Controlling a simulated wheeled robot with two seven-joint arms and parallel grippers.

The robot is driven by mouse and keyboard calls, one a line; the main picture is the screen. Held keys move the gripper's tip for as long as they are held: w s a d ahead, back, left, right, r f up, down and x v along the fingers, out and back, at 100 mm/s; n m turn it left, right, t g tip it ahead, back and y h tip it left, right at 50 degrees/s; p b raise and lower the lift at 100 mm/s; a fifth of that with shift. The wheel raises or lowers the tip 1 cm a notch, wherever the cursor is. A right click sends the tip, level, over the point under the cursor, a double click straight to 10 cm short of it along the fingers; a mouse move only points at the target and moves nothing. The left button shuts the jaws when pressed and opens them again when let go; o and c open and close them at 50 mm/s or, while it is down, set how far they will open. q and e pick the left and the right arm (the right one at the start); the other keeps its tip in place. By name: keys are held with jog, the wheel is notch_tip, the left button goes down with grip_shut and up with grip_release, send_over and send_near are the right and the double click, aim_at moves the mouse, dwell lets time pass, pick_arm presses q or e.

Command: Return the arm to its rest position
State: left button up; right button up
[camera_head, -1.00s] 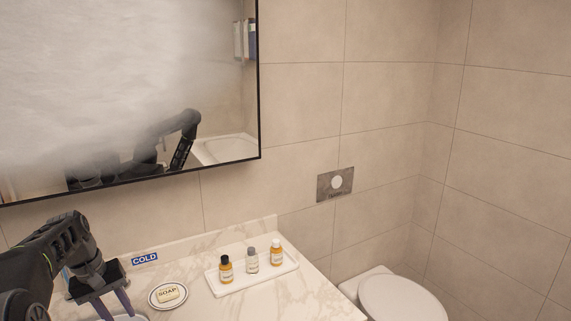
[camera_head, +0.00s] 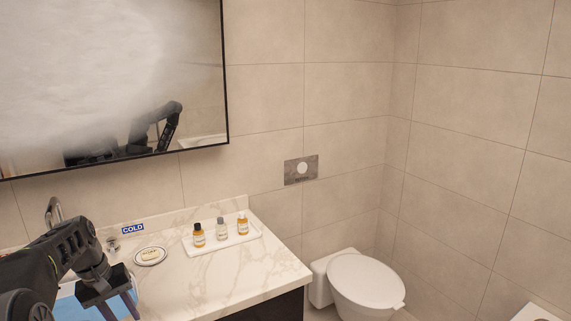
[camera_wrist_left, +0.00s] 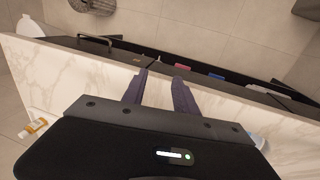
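The fingers hang near the edge of the counter (camera_wrist_left: 55,62) in that view. My right gripper is not in view.
On the counter (camera_head: 262,268) are a soap dish (camera_head: 151,262), a white tray (camera_head: 228,243) with small bottles, and a faucet (camera_head: 53,212). A toilet (camera_head: 365,283) stands to the right. The mirror (camera_head: 190,70) is above.

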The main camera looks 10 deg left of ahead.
pick_arm(q)
jog(key=w+d+f+m, duration=0.1)
jog(key=d+f, duration=0.3)
jog(key=f, duration=0.4)
jog(key=d+f, duration=0.5)
jog(key=f, duration=0.2)
jog(key=s+d+f+m+h, duration=0.15)
jog(key=s+d+f, duration=0.45)
jog(key=d+f, duration=0.6)
jog(key=s+d+f+m, duration=0.1)
jog(key=s+d+f, duration=0.2)
jog(key=s+d, duration=0.5)
jog(key=s+d+f+m+h, duration=0.1)
jog(key=s+d+f+m, duration=0.1)
jog(key=s+d, duration=0.7)
jog(key=s+f, duration=0.1)
jog(key=s, duration=0.2)
jog(key=shift+f+g, duration=0.15)
jog(key=shift+g, duration=0.25)
